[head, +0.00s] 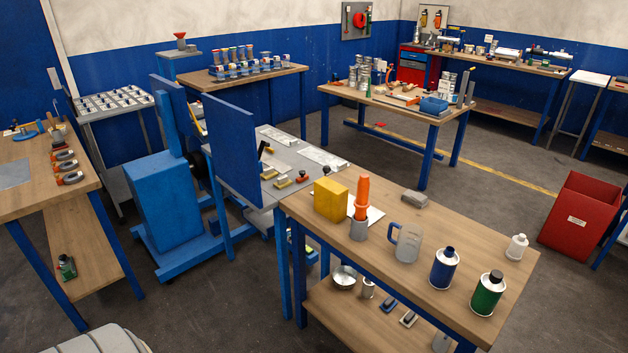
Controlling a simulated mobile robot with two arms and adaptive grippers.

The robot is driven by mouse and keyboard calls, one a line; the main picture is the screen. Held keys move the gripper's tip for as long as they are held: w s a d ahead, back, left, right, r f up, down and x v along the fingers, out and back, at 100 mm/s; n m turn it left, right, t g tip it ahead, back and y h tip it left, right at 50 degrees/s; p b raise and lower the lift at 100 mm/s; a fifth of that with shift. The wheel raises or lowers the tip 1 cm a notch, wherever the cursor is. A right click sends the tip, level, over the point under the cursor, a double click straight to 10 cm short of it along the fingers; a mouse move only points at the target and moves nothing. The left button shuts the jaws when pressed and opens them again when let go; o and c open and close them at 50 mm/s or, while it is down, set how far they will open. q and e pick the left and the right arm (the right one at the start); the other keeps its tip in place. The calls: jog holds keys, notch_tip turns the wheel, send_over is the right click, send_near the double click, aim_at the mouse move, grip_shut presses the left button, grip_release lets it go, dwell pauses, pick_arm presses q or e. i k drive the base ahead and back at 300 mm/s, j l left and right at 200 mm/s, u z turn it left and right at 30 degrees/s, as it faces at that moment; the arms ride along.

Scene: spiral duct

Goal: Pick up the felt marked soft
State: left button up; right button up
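I cannot make out any felt marked soft; no marking is readable at this distance. A small grey block (415,198) lies alone near the back edge of the nearest wooden workbench (460,215); I cannot tell what it is made of. Two small dark-and-light blocks, one bluish (388,305) and one greyish (408,318), lie on that bench's lower shelf (350,318), and their material is unclear too. Neither of my grippers is in view.
The near bench holds a yellow box (330,200), orange cones (362,192) in a grey cup, a jug (407,243), a blue can (444,268), a green can (487,293) and a white bottle (516,247). A red bin (580,218) stands right. The floor between is open.

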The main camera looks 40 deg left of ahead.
aim_at(281, 182)
jog(key=i+j+z, duration=0.1)
jog(key=j+z, duration=0.8)
jog(key=j, duration=0.15)
